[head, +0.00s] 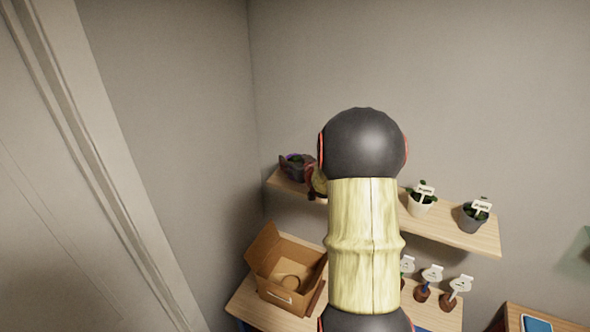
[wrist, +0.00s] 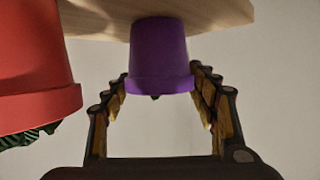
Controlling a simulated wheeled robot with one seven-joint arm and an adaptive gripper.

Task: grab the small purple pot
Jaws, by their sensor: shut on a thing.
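The small purple pot (wrist: 160,55) shows in the wrist view, which looks upside down, with its base against the wooden shelf. My gripper (wrist: 160,82) has one finger on each side of the pot and is shut on it. I cannot tell any gap between the pot and the shelf. In the head view the purple pot (head: 292,159) is small at the left end of the shelf, mostly covered by my gripper (head: 298,168).
A red pot (wrist: 35,60) stands close beside the purple one in the wrist view. The wall shelf (head: 450,233) also holds a white pot (head: 419,208) and a grey pot (head: 473,217). Below are an open cardboard box (head: 285,270) and several small labelled pots.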

